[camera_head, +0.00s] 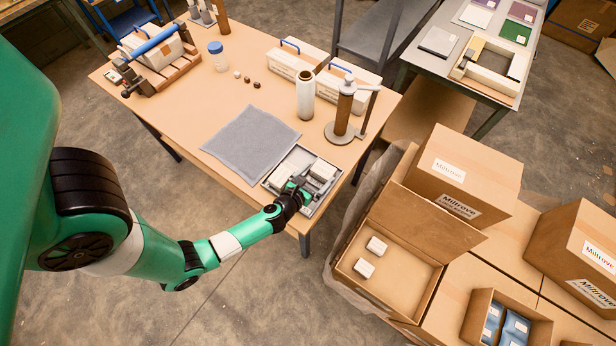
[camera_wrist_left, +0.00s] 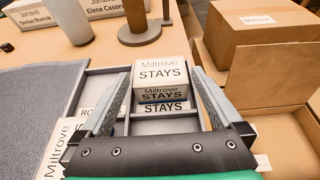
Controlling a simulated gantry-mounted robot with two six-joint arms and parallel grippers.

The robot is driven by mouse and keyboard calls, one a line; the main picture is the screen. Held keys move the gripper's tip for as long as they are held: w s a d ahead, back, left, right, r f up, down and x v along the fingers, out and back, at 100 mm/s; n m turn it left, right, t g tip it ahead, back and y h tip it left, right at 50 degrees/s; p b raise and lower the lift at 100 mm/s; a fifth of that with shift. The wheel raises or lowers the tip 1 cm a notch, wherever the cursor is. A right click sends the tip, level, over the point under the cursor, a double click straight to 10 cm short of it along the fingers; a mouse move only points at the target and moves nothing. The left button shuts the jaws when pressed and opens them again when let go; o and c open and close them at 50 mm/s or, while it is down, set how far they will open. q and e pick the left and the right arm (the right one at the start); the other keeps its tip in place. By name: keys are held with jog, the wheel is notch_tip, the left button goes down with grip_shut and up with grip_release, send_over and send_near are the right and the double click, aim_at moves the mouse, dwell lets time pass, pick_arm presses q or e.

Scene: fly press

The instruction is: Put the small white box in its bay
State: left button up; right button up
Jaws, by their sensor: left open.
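A small white box (camera_wrist_left: 160,80) marked "Miltrove STAYS" sits in the grey divided tray (camera_wrist_left: 98,70), between the two fingers of my left gripper (camera_wrist_left: 160,92). The gripper is open, with one finger on each side of the box; I cannot tell whether they touch it. A "STAYS" marking with a blue band shows just below the box's front. In the head view my left gripper (camera_head: 297,190) is low over the tray (camera_head: 301,152) at the table's front corner and hides part of it. Another white box (camera_wrist_left: 60,142) lies at the tray's left. My right gripper is not in view.
A grey mat (camera_head: 250,140) lies left of the tray. A white bottle (camera_head: 305,95) and a round-based stand (camera_head: 342,130) are behind it. An open carton (camera_head: 408,274) holding two small white boxes (camera_head: 376,245) stands to the right.

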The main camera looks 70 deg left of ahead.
pick_arm(q)
jog(key=v, duration=0.7)
jog(key=shift+s+d+r, duration=0.1)
jog(key=shift+s+d, duration=0.15)
jog(key=shift+s, duration=0.05)
